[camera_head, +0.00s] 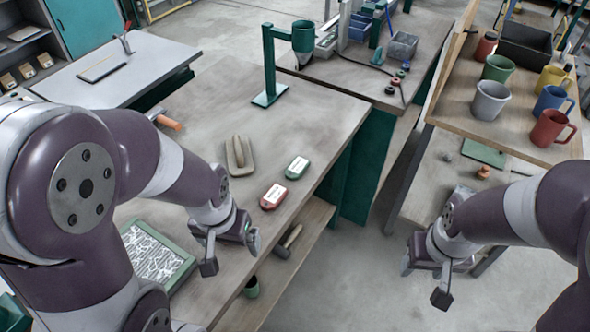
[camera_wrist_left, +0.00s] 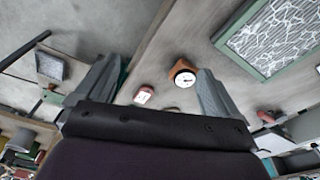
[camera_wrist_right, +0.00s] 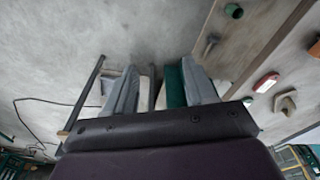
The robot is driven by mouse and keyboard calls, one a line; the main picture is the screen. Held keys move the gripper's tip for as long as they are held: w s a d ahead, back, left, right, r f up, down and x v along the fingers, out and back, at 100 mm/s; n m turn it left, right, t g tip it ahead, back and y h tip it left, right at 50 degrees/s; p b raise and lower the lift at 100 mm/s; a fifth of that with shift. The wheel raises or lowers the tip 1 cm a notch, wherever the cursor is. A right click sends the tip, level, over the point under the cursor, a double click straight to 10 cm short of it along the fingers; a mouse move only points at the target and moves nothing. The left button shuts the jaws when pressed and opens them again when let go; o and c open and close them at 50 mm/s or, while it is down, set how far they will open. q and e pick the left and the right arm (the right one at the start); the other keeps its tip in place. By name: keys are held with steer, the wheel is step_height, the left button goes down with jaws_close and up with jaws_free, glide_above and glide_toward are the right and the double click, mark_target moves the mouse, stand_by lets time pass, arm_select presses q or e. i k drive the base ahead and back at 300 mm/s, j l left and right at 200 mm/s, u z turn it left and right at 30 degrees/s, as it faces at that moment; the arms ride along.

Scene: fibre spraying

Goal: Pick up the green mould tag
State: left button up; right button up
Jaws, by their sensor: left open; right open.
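The green mould tag (camera_head: 297,167) lies flat on the near workbench, close to its right edge. It has a green rim and a pale label. A similar red tag (camera_head: 273,196) lies just in front of it and left. My left gripper (camera_head: 231,254) is open and empty, nearer to me than both tags and apart from them. My right gripper (camera_head: 424,281) is open and empty, out over the floor gap right of the bench. In the right wrist view the red tag (camera_wrist_right: 265,83) shows at the right, with a small green piece (camera_wrist_right: 247,101) by it, probably the green tag.
A trowel-like float (camera_head: 240,156) lies left of the tags. A green stand (camera_head: 270,70) with a cup rises behind them. A green-framed panel (camera_head: 157,255) lies near my left arm. Mugs (camera_head: 552,128) stand on the right bench. A hammer (camera_head: 289,242) lies on the lower shelf.

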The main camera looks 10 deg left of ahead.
mark_target(297, 167)
steer(key=i+l+u, duration=0.2)
steer(key=u, duration=0.15)
steer(key=i+l+u, duration=0.2)
steer(key=u, duration=0.15)
steer(key=i+l+u, duration=0.15)
steer(key=l+u, duration=0.2)
